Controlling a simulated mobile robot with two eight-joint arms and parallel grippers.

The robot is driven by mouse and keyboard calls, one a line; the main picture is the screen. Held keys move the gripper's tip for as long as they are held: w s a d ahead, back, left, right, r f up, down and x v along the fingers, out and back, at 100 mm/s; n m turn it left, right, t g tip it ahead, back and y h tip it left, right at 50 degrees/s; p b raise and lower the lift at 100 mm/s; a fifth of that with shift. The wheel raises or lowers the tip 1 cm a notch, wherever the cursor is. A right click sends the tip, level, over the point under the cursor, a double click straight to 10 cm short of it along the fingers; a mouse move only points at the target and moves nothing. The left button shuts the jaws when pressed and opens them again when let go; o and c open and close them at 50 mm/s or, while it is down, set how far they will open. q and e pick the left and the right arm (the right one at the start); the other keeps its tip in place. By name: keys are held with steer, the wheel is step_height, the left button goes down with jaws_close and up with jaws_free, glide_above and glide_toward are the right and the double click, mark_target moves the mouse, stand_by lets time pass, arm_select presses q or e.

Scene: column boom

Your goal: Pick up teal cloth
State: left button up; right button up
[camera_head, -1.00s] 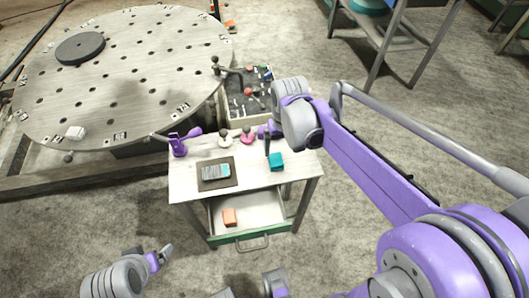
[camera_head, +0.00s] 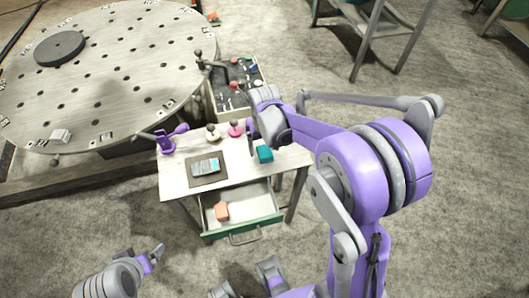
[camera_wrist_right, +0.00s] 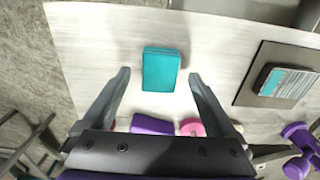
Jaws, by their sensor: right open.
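The teal cloth (camera_head: 264,154), a small folded block, lies on the right part of the small table's top (camera_head: 175,183). In the right wrist view the cloth (camera_wrist_right: 161,68) is centred just ahead of my right gripper (camera_wrist_right: 159,76). Its two fingers are spread wide, one on each side of the cloth's line, with nothing between them. In the head view my right gripper (camera_head: 252,143) is beside the cloth, at its left; contact cannot be made out. My left gripper (camera_head: 157,252) is low at the left, away from the table, and its jaw opening is unclear.
A dark tray with a grey-blue block (camera_head: 205,166) sits left of the cloth. Purple, cream and pink knobbed items (camera_head: 235,129) line the table's back edge. The open drawer (camera_head: 240,211) holds an orange block (camera_head: 222,211). A large round perforated plate (camera_head: 100,80) stands behind.

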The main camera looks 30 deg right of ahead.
mark_target(264, 150)
steer(key=shift+f, duration=0.6)
steer(key=c, duration=1.4)
steer(key=shift+r, duration=0.1)
steer(key=shift+c, duration=0.2)
step_height(264, 150, up, 10)
steer(key=p, duration=0.1)
steer(key=o, duration=0.7)
steer(key=c, duration=0.5)
